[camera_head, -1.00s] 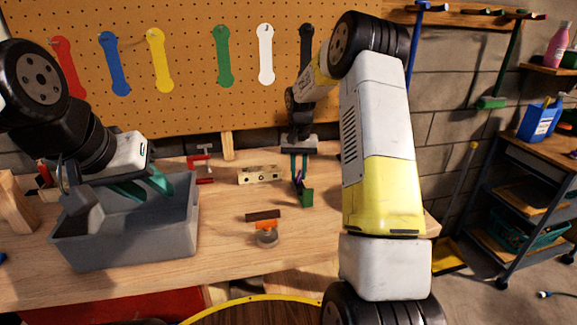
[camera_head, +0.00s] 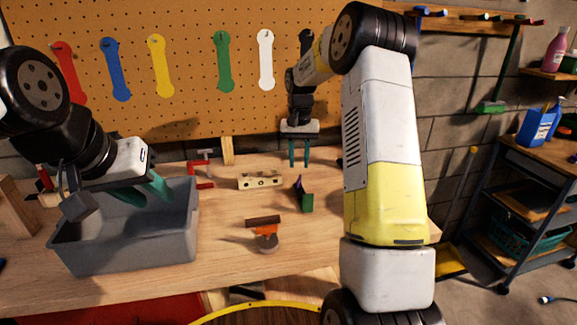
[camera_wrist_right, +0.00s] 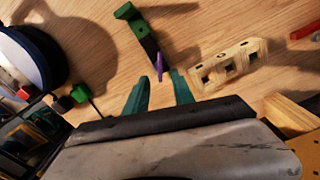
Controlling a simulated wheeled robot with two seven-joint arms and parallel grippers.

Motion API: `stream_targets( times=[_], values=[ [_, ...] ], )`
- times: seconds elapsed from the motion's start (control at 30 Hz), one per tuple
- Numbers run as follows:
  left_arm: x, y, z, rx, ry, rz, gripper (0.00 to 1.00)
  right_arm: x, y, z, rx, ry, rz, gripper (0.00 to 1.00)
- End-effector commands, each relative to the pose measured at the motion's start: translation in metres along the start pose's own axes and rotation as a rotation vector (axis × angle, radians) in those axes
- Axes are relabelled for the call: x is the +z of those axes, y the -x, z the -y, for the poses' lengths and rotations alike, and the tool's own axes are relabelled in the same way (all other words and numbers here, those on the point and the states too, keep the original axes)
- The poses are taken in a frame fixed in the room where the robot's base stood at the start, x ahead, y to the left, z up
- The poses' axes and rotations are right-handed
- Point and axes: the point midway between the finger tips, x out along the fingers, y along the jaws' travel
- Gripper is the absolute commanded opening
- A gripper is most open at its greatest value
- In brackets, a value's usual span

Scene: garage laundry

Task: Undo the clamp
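A dark bar tool with a green end block and a purple part (camera_head: 304,198) lies on the bench; it looks like a small clamp. It also shows in the right wrist view (camera_wrist_right: 141,36), its purple tip near my fingertips. A red clamp-like tool (camera_head: 201,178) stands at the back of the bench. My right gripper (camera_head: 299,164) is open and empty above and behind the green-ended tool; its teal fingers show apart in the wrist view (camera_wrist_right: 158,84). My left gripper (camera_head: 143,194) is open over the grey bin (camera_head: 135,250), with nothing visible between its fingers.
A wooden block with holes (camera_head: 260,180) lies left of the right gripper. An orange and brown tool (camera_head: 265,232) lies nearer the front. A pegboard (camera_head: 190,60) with coloured wrenches rises behind the bench. Bare bench lies around the tools.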

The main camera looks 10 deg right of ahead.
Motion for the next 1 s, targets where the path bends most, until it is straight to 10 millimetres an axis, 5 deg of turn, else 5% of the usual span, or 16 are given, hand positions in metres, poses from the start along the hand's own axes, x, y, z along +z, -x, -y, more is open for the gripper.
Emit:
stream_targets(
  times=[0.43, 0.73, 1.0],
  values=[
    [0.0, 0.0, 0.0, 0.0, 0.0, 0.0, 0.36, 0.0, 0.01, 0.0, 0.001, -0.004, 0.001, 0.3],
    [0.0, 0.0, 0.0, 0.0, 0.0, 0.0, 0.36, -0.003, 0.013, 0.004, 0.001, -0.194, -0.003, 0.3],
    [0.0, 0.0, 0.0, 0.0, 0.0, 0.0, 0.36, -0.003, -0.022, 0.003, 0.0, -0.206, 0.0, 0.3]
  ],
)
